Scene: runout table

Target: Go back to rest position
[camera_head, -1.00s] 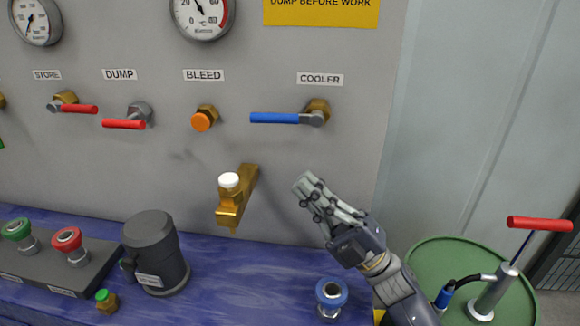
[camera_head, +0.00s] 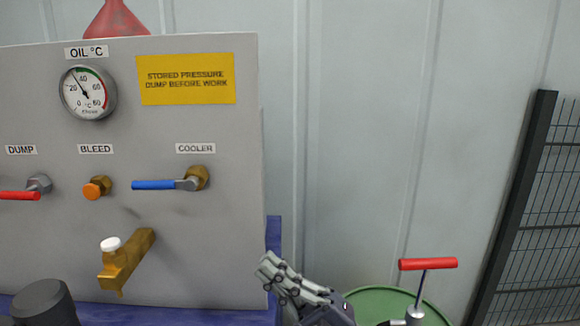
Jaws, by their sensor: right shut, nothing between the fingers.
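My right gripper (camera_head: 268,273) is at the bottom middle of the head view, its fingers shut and empty. It is in front of the lower right edge of the grey panel (camera_head: 200,235), to the right of the brass tap (camera_head: 125,262). It appears apart from the tap and the cooler valve. My left gripper is not in view.
The panel carries a blue cooler lever (camera_head: 154,185), an orange bleed knob (camera_head: 97,187), a red dump lever (camera_head: 18,196) and an oil gauge (camera_head: 88,92). A dark cup-like object (camera_head: 45,303) stands lower left. A green drum (camera_head: 375,302) and a red-handled pump (camera_head: 428,264) are right of my gripper. A mesh fence (camera_head: 540,220) stands far right.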

